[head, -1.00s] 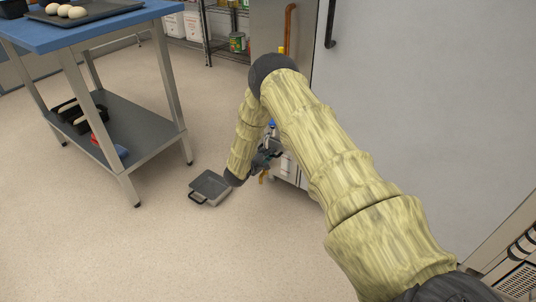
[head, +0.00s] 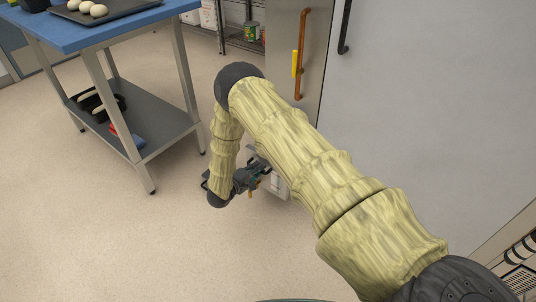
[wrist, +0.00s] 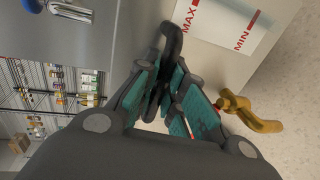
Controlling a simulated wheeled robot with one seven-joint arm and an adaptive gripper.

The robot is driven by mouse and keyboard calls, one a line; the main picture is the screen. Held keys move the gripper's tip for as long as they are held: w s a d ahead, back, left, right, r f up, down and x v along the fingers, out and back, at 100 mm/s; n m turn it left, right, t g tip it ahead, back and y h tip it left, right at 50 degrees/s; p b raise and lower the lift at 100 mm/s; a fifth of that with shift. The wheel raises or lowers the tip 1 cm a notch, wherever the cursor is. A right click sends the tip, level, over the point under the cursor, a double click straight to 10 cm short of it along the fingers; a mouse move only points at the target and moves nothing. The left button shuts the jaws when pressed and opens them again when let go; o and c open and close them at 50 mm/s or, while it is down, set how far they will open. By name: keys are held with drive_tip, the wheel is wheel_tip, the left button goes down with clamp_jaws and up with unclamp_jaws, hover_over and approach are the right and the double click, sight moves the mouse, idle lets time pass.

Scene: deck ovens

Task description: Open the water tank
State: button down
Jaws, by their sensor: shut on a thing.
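The water tank (head: 279,186) stands low on the floor at the foot of the steel cabinet in the head view, mostly hidden behind my arm. In the wrist view its pale face carries a white label (wrist: 222,22) with red MAX and MIN marks. A brass tap (wrist: 250,115) juts out beside it. A black curved handle (wrist: 173,38) runs between the teal finger pads of my gripper (wrist: 168,92), which is shut on it. In the head view my gripper (head: 258,170) is beside the tank; its fingertips are hard to make out.
A blue-topped table (head: 125,27) with a lower shelf stands at left. An orange door handle (head: 302,50) with a yellow tag and a large grey door (head: 430,110) are behind my arm. The floor (head: 90,240) at front left is clear.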

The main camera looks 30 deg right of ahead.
drive_tip(key=f+p+v, duration=0.1)
drive_tip(key=v, duration=0.6)
drive_tip(key=shift+a+f, duration=0.3)
drive_tip(key=shift+s, duration=0.1)
drive_tip(key=c, duration=1.5)
unclamp_jaws()
drive_tip(key=v, duration=1.2)
drive_tip(key=shift+s+d, duration=0.1)
